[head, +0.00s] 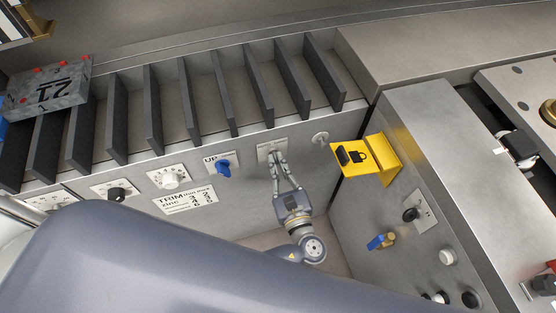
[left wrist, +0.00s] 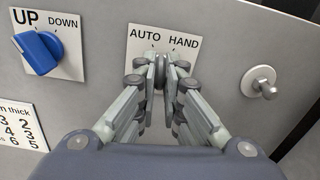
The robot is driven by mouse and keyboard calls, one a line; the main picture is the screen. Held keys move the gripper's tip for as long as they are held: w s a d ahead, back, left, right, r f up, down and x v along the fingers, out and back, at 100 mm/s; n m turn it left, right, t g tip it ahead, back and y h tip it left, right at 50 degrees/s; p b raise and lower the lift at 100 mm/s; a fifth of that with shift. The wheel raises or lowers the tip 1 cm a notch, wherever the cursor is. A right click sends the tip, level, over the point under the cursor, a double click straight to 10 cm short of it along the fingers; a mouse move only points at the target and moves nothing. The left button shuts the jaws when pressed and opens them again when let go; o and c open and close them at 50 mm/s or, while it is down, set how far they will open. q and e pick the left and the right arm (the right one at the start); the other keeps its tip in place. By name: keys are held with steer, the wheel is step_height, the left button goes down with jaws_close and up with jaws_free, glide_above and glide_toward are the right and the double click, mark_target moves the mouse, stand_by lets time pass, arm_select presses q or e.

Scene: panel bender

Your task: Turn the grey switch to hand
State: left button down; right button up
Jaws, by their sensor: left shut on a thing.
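The grey switch (left wrist: 160,74) sits on a white plate marked AUTO and HAND (left wrist: 163,42) on the panel front. The plate also shows in the head view (head: 268,147). My left gripper (head: 277,162) reaches it, and its fingertips (left wrist: 161,80) are shut on either side of the switch. The fingers hide most of the switch, so I cannot tell which mark it points at. AUTO is on the left of the plate and HAND on the right. My right gripper is not in view.
A blue UP/DOWN switch (left wrist: 38,52) is left of the plate, and a silver knob (left wrist: 259,82) is right. In the head view, a yellow padlock bracket (head: 385,160) juts out to the right. Dark upright dividers (head: 222,92) line the shelf above.

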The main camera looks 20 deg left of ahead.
arm_select(q)
steer(key=m+p, duration=0.3)
steer(key=shift+r, duration=0.25)
steer(key=shift+f+m+p, duration=0.15)
steer(key=shift+m+p, duration=1.25)
steer(key=shift+m, duration=0.6)
steer(key=c, duration=1.7)
jaws_free()
steer(key=shift+d+f, duration=0.1)
steer(key=v, duration=0.7)
steer(key=shift+s+d, duration=0.1)
steer(key=shift+s, duration=0.1)
